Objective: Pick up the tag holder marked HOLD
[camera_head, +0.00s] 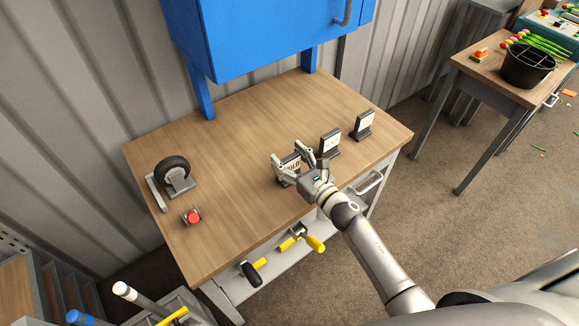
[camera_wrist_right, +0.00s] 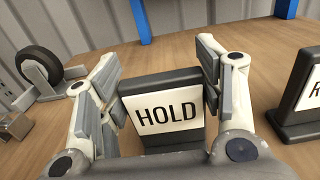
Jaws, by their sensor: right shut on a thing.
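The tag holder marked HOLD (camera_wrist_right: 167,110) is a dark stand with a white card, upright between the fingers in the right wrist view. In the head view the tag holder (camera_head: 291,163) shows partly behind my gripper, on or just above the wooden workbench (camera_head: 235,205). My right gripper (camera_head: 291,161) is shut on it from its two sides; its fingers also show in the right wrist view (camera_wrist_right: 165,95). The foot of the holder is hidden by the gripper, so I cannot tell whether it touches the bench. My left gripper is not in view.
Two similar tag holders stand to the right, a nearer one (camera_head: 329,142) and a farther one (camera_head: 363,125). A caster wheel (camera_head: 172,170) and a red button (camera_head: 193,216) are at the left. A blue cabinet (camera_head: 265,40) hangs over the back. The bench's middle is clear.

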